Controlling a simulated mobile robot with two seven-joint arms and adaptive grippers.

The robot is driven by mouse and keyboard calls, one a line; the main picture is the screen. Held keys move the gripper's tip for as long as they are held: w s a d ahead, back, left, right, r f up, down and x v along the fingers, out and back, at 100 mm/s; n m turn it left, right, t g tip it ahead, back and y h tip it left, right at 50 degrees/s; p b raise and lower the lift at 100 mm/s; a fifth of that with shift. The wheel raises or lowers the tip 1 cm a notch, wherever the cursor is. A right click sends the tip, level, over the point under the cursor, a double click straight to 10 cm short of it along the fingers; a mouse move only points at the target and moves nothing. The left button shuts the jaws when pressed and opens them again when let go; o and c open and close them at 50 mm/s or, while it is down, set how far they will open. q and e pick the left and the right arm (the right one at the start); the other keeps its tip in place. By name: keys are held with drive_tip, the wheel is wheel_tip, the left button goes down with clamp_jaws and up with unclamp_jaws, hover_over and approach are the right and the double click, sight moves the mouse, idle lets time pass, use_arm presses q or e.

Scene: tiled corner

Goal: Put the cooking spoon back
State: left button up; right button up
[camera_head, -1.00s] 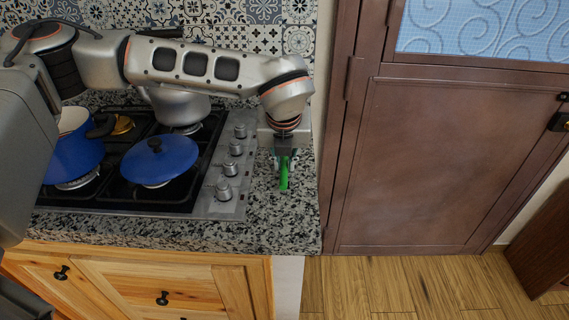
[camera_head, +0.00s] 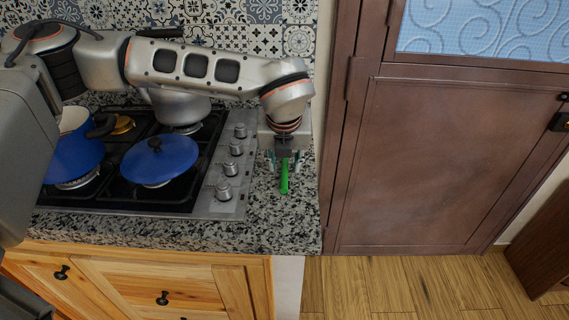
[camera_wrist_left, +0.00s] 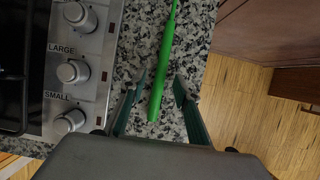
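The green cooking spoon (camera_head: 284,177) lies on the speckled counter to the right of the stove. Its green handle also shows in the left wrist view (camera_wrist_left: 164,62); its other end runs out of that frame at the top. My left gripper (camera_head: 285,160) is over the spoon in the head view. In the left wrist view its two fingers (camera_wrist_left: 158,88) are spread wide on either side of the handle, with a gap on each side. My right gripper is not in view.
The stove (camera_head: 208,190) with knobs is left of the spoon. A blue pot (camera_head: 72,150) and a blue lidded pan (camera_head: 160,163) stand on it. The tiled wall (camera_head: 262,28) is behind. The counter (camera_head: 290,235) ends at the right, beside a brown door (camera_head: 425,160).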

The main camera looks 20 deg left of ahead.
use_arm(q)
drive_tip(key=v, duration=1.1)
drive_tip(key=shift+r+p, duration=0.25)
drive_tip(key=shift+p, duration=0.1)
drive_tip(key=shift+s, duration=0.1)
